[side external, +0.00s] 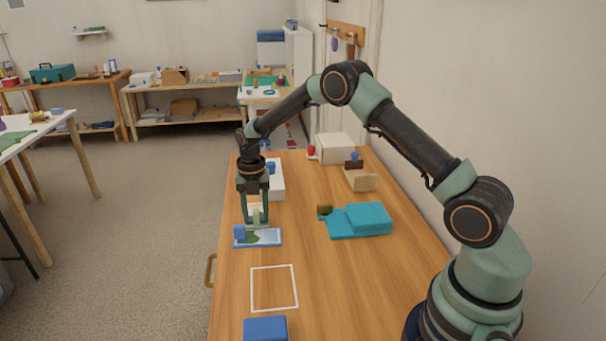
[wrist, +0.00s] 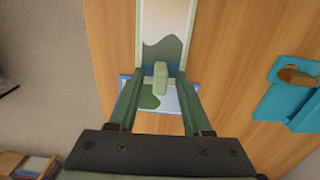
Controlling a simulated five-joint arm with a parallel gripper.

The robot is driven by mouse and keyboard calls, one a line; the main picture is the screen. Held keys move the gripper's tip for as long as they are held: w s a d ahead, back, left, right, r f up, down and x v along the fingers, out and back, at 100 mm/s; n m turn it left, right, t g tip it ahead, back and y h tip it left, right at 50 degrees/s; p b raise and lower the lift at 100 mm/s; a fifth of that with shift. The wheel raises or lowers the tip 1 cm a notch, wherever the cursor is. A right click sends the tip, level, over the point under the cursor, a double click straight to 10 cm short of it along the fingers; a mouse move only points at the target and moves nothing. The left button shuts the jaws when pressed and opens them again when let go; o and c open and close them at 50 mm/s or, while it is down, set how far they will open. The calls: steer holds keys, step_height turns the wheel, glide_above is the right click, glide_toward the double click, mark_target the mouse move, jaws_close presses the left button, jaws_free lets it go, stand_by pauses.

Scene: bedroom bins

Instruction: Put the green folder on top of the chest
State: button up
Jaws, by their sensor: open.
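A flat blue-edged panel with a green and white picture (side external: 266,238) lies on the table under my gripper (side external: 256,222). I cannot tell whether this is the green folder. My gripper points down with its fingers apart. In the wrist view a pale green upright piece (wrist: 160,78) stands between the fingers, with gaps on both sides. The blue-edged panel (wrist: 187,97) shows below it. A teal box on a teal slab (side external: 368,217), with a brown knob, lies to the right. Nothing is clearly a chest; a white box (side external: 335,147) stands at the back.
A pale wooden box (side external: 360,181) stands behind the teal box. A white block (side external: 277,183) lies behind my gripper. A white square outline (side external: 274,288) marks clear table in front, and a blue block (side external: 265,329) sits at the near edge. A wall bounds the right side.

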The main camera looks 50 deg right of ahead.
steer(key=s+a+r+m+t, duration=0.1)
steer(key=s+r+m, duration=0.15)
steer(key=r, duration=0.75)
steer(key=s+a+r+m, duration=0.1)
steer(key=r+m, duration=0.2)
steer(key=r, duration=0.6)
steer(key=s+a+r+m+t, duration=0.1)
steer(key=s+r+m+t, duration=0.1)
steer(key=s+m, duration=0.8)
steer(key=s+a+r+m+t, duration=0.2)
steer(key=s+m, duration=0.8)
steer(key=m, duration=0.1)
steer(key=shift+a+r+t, duration=0.15)
steer(key=shift+a+t, duration=0.05)
steer(key=shift+t, duration=0.1)
